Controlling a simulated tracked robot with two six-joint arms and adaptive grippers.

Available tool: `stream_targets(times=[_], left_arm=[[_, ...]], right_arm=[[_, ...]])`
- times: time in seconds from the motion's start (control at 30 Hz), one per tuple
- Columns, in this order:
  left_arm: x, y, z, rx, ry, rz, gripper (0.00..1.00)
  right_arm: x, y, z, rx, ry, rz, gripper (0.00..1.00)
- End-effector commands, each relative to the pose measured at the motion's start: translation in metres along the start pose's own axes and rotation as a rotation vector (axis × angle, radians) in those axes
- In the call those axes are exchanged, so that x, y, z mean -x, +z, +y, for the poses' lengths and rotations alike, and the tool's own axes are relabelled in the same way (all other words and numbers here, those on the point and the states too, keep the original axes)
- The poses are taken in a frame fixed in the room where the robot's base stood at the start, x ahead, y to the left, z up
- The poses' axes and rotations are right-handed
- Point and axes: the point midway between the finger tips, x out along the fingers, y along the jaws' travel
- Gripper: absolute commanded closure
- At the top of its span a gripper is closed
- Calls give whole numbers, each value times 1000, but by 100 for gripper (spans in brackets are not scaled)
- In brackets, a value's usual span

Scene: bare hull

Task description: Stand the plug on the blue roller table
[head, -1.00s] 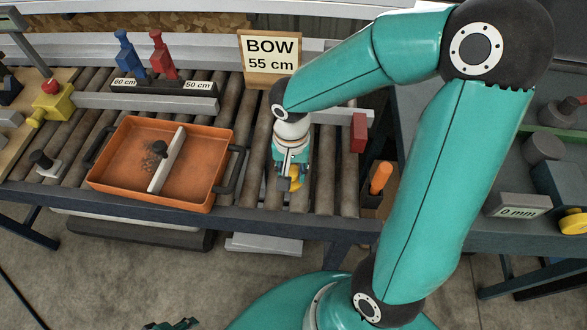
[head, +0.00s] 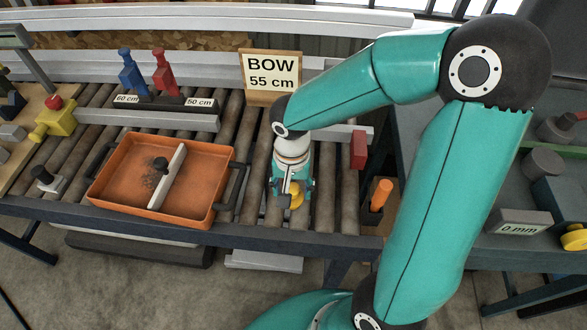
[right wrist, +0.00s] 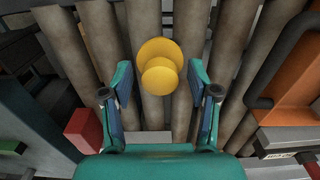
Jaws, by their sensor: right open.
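The yellow plug (head: 297,199) is on the roller table (head: 330,238), which has a dark blue frame and brown rollers. In the right wrist view the plug (right wrist: 160,52) shows a wide round part and a smaller round part, over the rollers. My right gripper (head: 291,187) points down over the table, close to the plug. In the right wrist view its two fingers (right wrist: 160,82) are apart, with the plug showing between them and no finger seen closed on it. Whether the plug touches the rollers is hard to tell. My left gripper is not in view.
An orange tray (head: 130,184) with a white divider lies left of my gripper. The BOW 55 cm sign (head: 271,71) stands behind. A red block (head: 358,150) and an orange-handled tool (head: 380,194) are to the right.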

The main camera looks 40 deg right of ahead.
Motion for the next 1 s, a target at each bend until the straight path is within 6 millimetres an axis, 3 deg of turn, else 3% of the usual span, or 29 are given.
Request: stream_targets(times=[0.4,0.6,1.0], left_arm=[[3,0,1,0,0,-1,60],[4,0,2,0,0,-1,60],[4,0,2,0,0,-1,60]], right_arm=[[79,-1,-1,0,-7,6,40],[107,0,0,-1,-4,3,40],[117,0,0,-1,-2,1,40]])
